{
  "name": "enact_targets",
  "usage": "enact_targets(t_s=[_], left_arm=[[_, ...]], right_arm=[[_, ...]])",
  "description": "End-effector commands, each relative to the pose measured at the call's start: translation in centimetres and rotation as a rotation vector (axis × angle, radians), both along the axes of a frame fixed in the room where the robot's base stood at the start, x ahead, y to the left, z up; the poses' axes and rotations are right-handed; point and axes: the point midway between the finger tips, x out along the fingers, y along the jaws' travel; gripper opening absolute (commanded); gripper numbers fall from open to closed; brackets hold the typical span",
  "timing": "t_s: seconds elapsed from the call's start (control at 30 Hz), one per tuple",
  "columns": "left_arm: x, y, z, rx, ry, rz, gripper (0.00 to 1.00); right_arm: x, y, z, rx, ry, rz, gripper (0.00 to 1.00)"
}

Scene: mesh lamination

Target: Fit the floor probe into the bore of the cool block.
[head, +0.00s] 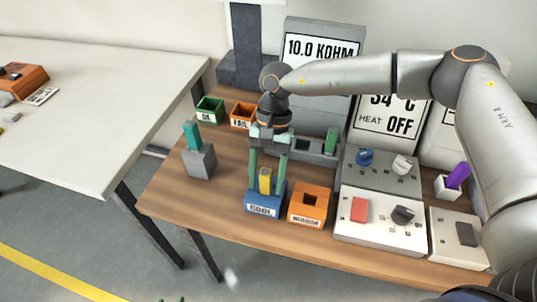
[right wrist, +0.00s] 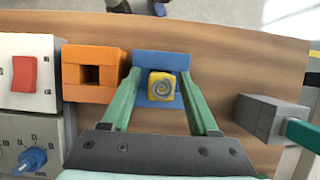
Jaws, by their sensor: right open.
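The cool block (head: 263,206) is blue, labelled COOL, and stands near the table's front edge; it also shows in the right wrist view (right wrist: 148,62). A yellow square-topped piece (head: 265,180), apparently the probe, stands upright in the block; its top has a grey spiral mark (right wrist: 162,86). How deep it sits is hidden. My right gripper (head: 267,184) is open, its green fingers on either side of the yellow piece, with gaps to it in the wrist view. Two green tips, apparently my left gripper (head: 171,299), show apart and empty at the bottom edge.
An orange block labelled WARM (head: 307,206) stands close right of the cool block. A grey block (head: 200,163) with a teal piece (head: 192,136) stands to the left. Control boxes (head: 380,240) fill the right side. Green and orange bins (head: 209,108) lie behind. Wood between is clear.

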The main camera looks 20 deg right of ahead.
Motion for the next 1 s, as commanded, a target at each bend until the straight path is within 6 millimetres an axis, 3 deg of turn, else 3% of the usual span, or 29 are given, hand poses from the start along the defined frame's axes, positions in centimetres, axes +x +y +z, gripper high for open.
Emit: enact_targets(t_s=[0.5,0.7,1.0], left_arm=[[0.0,0.0,-1.7,0.001,0.001,0.001,0.5],[0.0,0.0,-1.8,0.001,0.002,0.001,0.5],[-0.1,0.0,-1.8,0.001,0.002,0.001,0.5]], right_arm=[[3.4,-2.1,9.3,0.003,-0.004,-0.001,0.61],[3.8,-2.5,10.7,0.002,-0.004,0.001,0.61],[3.8,-2.5,10.8,0.002,-0.002,0.001,0.61]])
